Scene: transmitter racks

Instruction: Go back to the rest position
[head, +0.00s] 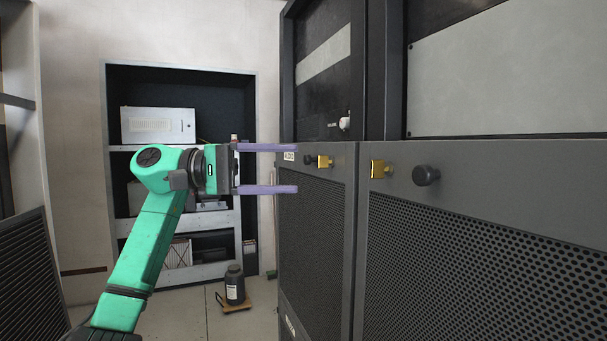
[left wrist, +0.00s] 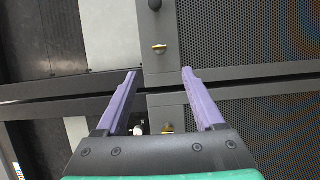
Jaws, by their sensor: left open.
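My left gripper (head: 268,167) has two purple fingers and sits on a green arm that comes in from the lower left. Its fingers are apart with nothing between them, and they point right toward the dark rack cabinet (head: 312,225). In the left wrist view the open fingers (left wrist: 158,85) show against the rack front (left wrist: 235,35). I cannot tell whether the fingertips touch the rack. My right gripper is in neither view.
Brass latches (head: 379,169) and a black knob (head: 426,175) stick out from the rack doors. A white knob (head: 345,123) sits above. A recessed shelf (head: 185,68) is at the back wall. Some floor (head: 185,310) is clear.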

